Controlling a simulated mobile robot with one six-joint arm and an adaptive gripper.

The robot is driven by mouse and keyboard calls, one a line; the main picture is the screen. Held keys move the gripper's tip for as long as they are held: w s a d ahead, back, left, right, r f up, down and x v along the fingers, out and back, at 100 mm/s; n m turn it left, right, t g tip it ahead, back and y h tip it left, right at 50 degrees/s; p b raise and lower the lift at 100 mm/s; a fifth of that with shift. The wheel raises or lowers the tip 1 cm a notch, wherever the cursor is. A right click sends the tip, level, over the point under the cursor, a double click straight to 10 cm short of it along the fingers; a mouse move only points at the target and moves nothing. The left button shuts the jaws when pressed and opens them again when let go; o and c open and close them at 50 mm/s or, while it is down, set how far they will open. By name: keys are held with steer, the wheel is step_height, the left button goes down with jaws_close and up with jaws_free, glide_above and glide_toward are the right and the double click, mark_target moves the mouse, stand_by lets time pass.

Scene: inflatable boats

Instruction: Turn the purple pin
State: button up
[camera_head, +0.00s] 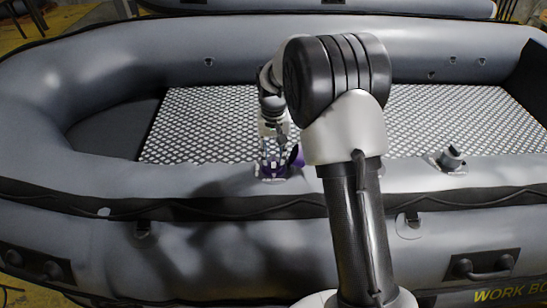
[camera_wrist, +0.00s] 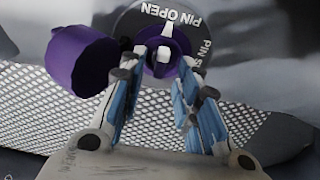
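The purple pin (camera_wrist: 163,70) sits in the valve in the wrist view, with a pale piece at its centre. A dark disc (camera_wrist: 150,22) behind it reads "PIN OPEN" and, partly cut off, "PIN S". A purple cap (camera_wrist: 80,60) hangs to the left of the valve; in the head view the cap (camera_head: 297,155) is right of my gripper. My gripper (camera_wrist: 167,62) has its fingers apart, one on each side of the pin. I cannot tell whether they touch it. In the head view my gripper (camera_head: 273,158) is over the valve on the boat's near tube.
The grey inflatable boat (camera_head: 90,85) fills the view, with a patterned floor (camera_head: 210,125) inside it. Another valve fitting (camera_head: 450,158) stands on the near tube at the right. Black handles (camera_head: 482,265) are on the near side. My arm hides part of the boat.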

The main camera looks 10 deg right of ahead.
steer(key=shift+f, duration=0.75)
steer(key=shift+c, duration=0.4)
jaws_close()
